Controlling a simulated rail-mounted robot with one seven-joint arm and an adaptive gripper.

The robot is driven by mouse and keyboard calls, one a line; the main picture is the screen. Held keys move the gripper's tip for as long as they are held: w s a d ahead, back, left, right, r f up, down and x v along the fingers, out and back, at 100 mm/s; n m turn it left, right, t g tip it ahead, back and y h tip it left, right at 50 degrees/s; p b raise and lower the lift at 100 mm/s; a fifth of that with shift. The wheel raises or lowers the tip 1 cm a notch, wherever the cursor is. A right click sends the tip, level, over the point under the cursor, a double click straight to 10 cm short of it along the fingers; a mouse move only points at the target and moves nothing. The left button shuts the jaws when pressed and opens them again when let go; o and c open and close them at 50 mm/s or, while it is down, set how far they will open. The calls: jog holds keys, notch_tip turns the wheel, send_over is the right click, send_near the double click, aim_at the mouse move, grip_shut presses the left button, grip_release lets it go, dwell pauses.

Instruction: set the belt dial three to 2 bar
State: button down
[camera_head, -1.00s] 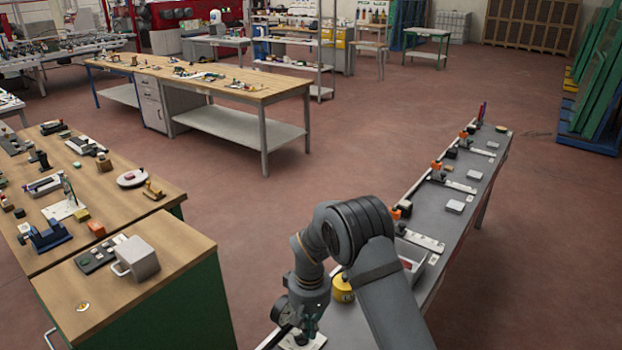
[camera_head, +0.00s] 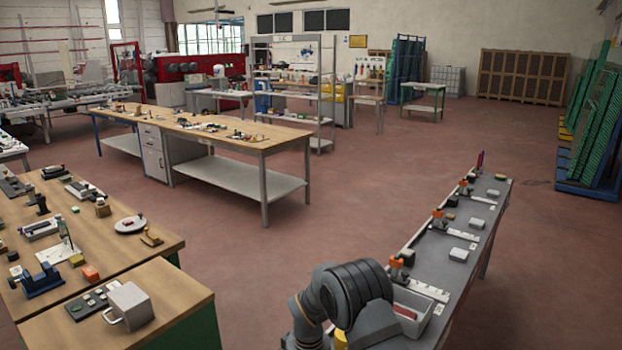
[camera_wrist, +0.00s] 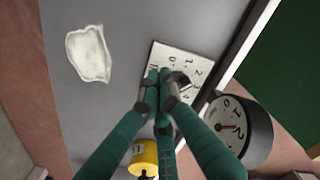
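In the wrist view a white dial plate (camera_wrist: 201,70) with black numbers lies on the grey bench top. My gripper (camera_wrist: 160,90) has its teal fingers brought close together over the plate. A small dark part (camera_wrist: 181,79), perhaps the knob, shows beside the fingertips; the fingers hide the rest. Whether they grip it I cannot tell. A round gauge (camera_wrist: 240,125) with a dark case, white face and red needle stands right of the fingers; its exact reading is unclear. In the head view my gripper and this dial are below the picture edge.
A yellow cylinder (camera_wrist: 145,158) stands close to my fingers. A crumpled whitish cloth (camera_wrist: 88,52) lies on the bench. Along the narrow grey bench (camera_head: 462,212) are an open grey bin (camera_head: 414,309) and several orange-topped fixtures. A wooden workbench (camera_head: 160,290) stands left, with open floor between.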

jog(key=shift+w+a, duration=0.25)
jog(key=shift+w, duration=0.15)
dwell(0.5)
jog(key=shift+s+a+b, duration=0.1)
jog(key=shift+a+b, duration=0.2)
jog(key=shift+b, duration=0.8)
dwell(0.3)
dwell(0.5)
jog(key=shift+s+d+b, duration=0.1)
jog(key=shift+s+b, duration=0.2)
jog(key=shift+b, duration=0.05)
jog(key=shift+s, duration=0.1)
notch_tip(320, 180, up, 6)
jog(key=p, duration=0.4)
